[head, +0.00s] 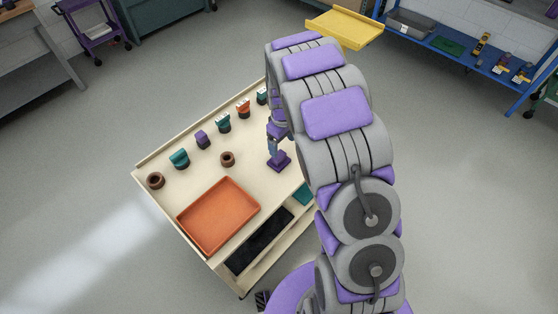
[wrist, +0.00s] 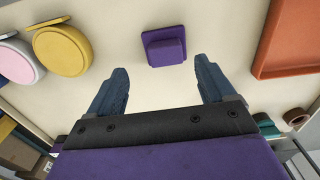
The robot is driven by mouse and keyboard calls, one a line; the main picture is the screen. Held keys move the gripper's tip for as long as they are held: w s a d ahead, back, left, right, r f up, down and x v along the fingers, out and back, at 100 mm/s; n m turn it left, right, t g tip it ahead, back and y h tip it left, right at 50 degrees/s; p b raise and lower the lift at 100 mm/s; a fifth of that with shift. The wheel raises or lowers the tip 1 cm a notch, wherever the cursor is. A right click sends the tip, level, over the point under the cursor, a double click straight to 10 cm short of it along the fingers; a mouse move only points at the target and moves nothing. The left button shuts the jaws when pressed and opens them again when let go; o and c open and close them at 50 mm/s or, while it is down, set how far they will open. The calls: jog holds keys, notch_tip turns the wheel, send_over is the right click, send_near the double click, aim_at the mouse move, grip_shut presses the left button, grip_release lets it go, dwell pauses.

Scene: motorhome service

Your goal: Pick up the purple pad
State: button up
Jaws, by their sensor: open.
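The purple pad (head: 279,162) sits on the cream table top (head: 185,188), near the middle, below my gripper (head: 273,146) in the head view. In the wrist view the purple pad (wrist: 164,48) is a square base with a smaller raised block. My gripper (wrist: 161,70) is open there, with one dark blue finger on each side and nothing between them. The pad lies just beyond the fingertips, roughly centred on the gap, and I see no contact. My arm hides part of the table in the head view.
A brown ring (head: 227,159) stands between pad and row of teal, purple and orange pieces. Yellow (wrist: 62,50) and pale (wrist: 18,60) round pieces lie left in the wrist view.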

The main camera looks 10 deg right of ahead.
aim_at(279, 155)
notch_tip(279, 155, down, 2)
jog(key=shift+f, duration=0.2)
jog(key=shift+a+f, duration=0.25)
jog(key=shift+f, duration=0.15)
jog(key=f, duration=0.2)
jog(key=a+f+b, duration=0.1)
jog(key=shift+w+f, duration=0.1)
jog(key=shift+f, duration=0.25)
jog(key=shift+d+f, duration=0.15)
jog(key=shift+f, duration=0.25)
jog(key=shift+d, duration=0.15)
jog(key=shift+c, duration=0.9)
jog(key=shift+a, duration=0.2)
jog(key=c, duration=0.6)
jog(key=shift+r, duration=0.1)
